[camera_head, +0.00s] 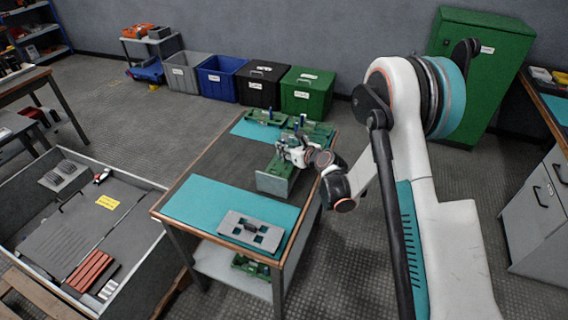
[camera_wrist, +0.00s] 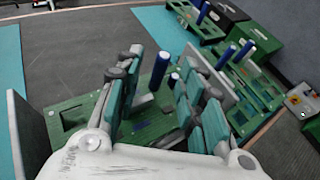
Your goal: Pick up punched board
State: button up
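The punched board (camera_head: 240,220) is a flat grey plate with dark square cut-outs and a small handle. It lies on the near part of the teal mat (camera_head: 200,205) on the wooden-edged workbench. My gripper (camera_head: 287,150) is farther back, over the bench's far end and away from this board. In the wrist view my gripper (camera_wrist: 163,62) has its two fingers apart. A green holed fixture (camera_wrist: 80,118) with blue posts (camera_wrist: 160,70) shows between and behind the fingers. I cannot tell whether the fingers touch it. The punched board is not clearly seen in the wrist view.
An upright grey-green plate (camera_head: 273,184) stands near my gripper. More green fixtures (camera_head: 263,117) sit at the bench's far end. A low grey-walled crate (camera_head: 140,178) stands left of the bench. Bins (camera_head: 306,92) line the wall. The mat's left part is clear.

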jog(key=shift+x, duration=1.15)
grip_shut()
jog(key=shift+r, duration=0.1)
